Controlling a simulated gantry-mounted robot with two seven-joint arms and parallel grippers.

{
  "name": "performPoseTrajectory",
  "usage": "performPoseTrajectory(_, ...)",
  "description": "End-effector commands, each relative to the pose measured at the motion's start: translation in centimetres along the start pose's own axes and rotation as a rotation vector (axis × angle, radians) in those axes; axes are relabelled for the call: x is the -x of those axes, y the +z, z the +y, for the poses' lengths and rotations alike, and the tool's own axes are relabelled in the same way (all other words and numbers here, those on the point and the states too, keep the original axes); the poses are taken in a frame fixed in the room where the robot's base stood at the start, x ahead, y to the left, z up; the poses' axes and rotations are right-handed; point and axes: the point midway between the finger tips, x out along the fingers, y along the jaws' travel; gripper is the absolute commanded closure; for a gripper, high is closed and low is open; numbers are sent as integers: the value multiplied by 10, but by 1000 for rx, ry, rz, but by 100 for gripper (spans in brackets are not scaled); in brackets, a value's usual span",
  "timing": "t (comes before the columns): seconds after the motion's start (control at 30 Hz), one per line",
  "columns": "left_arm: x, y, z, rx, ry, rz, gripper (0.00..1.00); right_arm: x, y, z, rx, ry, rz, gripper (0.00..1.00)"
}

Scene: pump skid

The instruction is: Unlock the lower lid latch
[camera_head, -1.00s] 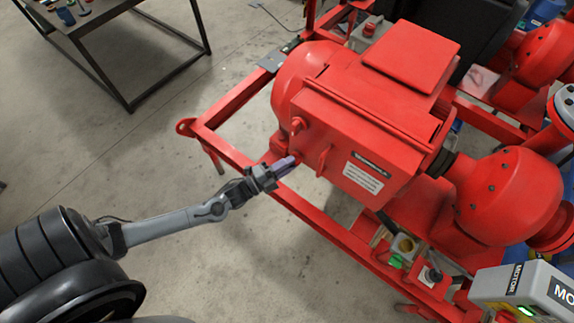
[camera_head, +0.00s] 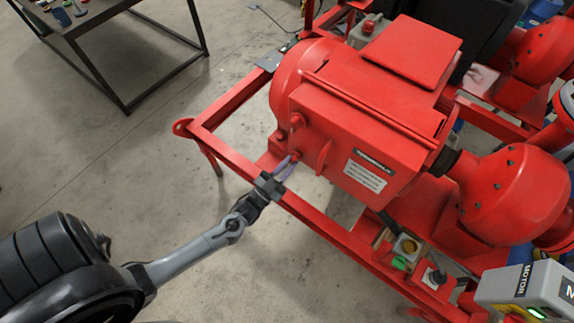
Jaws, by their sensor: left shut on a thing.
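The red pump housing carries a boxy red lid (camera_head: 350,140) on its near side, with a pale label on it. Two small red latch knobs sit at the lid's left end, an upper one (camera_head: 297,121) and the lower lid latch (camera_head: 296,149). My left gripper (camera_head: 291,160) reaches up from the lower left. Its two slim purple-grey fingers are shut on the lower latch, which they partly hide. The latch's exact angle is too small to tell. My right gripper is not in view.
The red skid frame rail (camera_head: 315,215) runs just under my left gripper. A dark workbench (camera_head: 110,12) stands at the upper left. The concrete floor between is clear.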

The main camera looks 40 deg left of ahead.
Motion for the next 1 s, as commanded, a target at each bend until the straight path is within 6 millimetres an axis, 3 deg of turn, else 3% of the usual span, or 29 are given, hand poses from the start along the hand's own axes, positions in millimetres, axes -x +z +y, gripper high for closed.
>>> performPoseTrajectory(0.4, 0, 1, 3, 234, -98, -4, 100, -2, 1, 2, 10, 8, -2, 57)
performPoseTrajectory(1.0, 0, 1, 3, 290, -119, -4, 100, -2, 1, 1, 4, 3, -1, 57)
